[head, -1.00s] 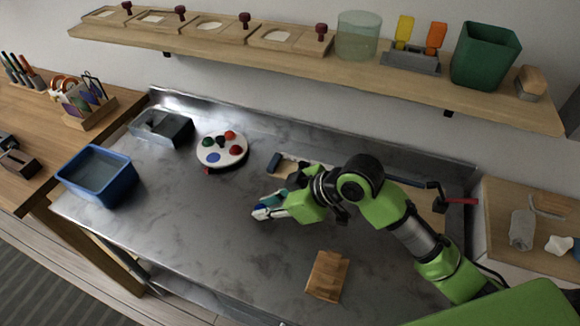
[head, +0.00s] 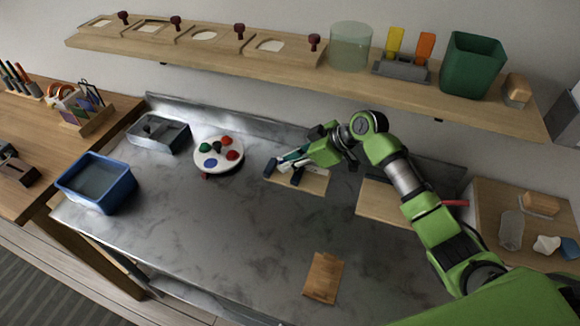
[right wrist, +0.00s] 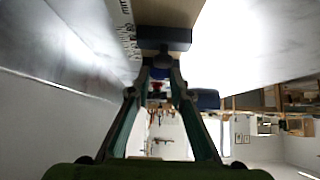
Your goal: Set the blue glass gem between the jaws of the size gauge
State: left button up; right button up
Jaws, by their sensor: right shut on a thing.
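The size gauge (head: 318,184) is a pale wooden board on the metal worktop, with dark blocks as jaws. One dark jaw (head: 270,166) is at its left end; another dark block (head: 296,178) is near the middle. My right gripper (head: 284,162) is over the gauge's left part, its tips near the jaws. In the right wrist view, the gripper (right wrist: 161,77) is shut on the blue gem (right wrist: 160,72), mostly hidden by the fingers. A dark jaw (right wrist: 163,38) and the ruler scale (right wrist: 128,22) show just beyond the tips. Whether the gem touches a jaw I cannot tell. My left gripper is out of view.
A round white palette (head: 230,168) with several coloured pieces stands left of the gauge. A grey metal tray (head: 160,134) and a blue bin (head: 97,183) are farther left. A shelf (head: 290,75) runs above; the worktop's middle is clear.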

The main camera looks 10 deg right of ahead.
aim_at(290, 176)
jog(key=shift+f, duration=1.4)
jog(key=shift+f, duration=0.1)
jog(key=o, duration=0.5)
jog(key=shift+o, duration=0.2)
jog(key=v, duration=0.7)
jog(key=shift+s+d+r+b, duration=0.1)
jog(key=shift+s+r+b, duration=0.05)
jog(key=shift+r+b, duration=0.15)
